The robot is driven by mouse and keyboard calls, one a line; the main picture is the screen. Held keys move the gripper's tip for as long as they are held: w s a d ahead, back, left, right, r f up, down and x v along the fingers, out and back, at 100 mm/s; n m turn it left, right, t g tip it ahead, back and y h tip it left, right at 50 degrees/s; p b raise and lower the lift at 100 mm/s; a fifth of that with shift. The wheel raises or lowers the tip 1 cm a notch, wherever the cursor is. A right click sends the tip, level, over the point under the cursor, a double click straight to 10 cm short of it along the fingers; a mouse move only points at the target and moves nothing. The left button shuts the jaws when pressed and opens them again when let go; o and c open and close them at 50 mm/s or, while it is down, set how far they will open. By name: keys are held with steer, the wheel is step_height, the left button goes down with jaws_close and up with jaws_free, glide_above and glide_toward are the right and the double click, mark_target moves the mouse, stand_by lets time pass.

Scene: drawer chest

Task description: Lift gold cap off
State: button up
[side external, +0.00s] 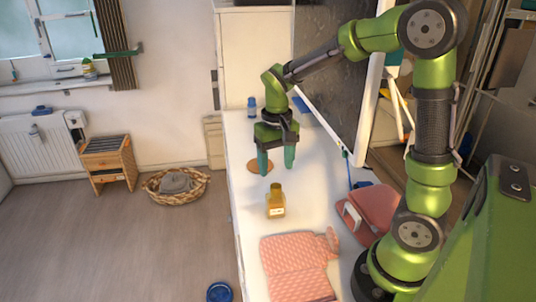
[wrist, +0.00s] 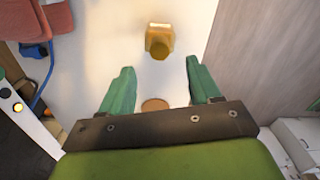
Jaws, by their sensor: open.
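An amber bottle (side external: 276,208) with a pale label stands upright on the white counter (side external: 310,210). Its gold cap (side external: 277,187) is on top of it. The bottle also shows in the wrist view (wrist: 151,36), with the cap (wrist: 161,48) toward my fingers. My gripper (side external: 276,168) points down with its green fingers spread and nothing between them. It is above the counter, on the far side of the bottle in the side view, apart from the cap. In the wrist view the bottle lies beyond the fingertips of my gripper (wrist: 160,67).
A round brown coaster (side external: 260,167) lies on the counter below my gripper. A pink quilted mitt (side external: 297,267) lies in front of the bottle, and a dusty-red object (side external: 375,212) is to the right. A blue bottle (side external: 252,106) stands at the back. The counter around the amber bottle is clear.

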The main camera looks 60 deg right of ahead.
mark_target(276, 185)
step_height(276, 185, down, 8)
steer(key=shift+r, duration=0.25)
steer(key=shift+r, duration=0.1)
jaws_close()
stand_by(0.5)
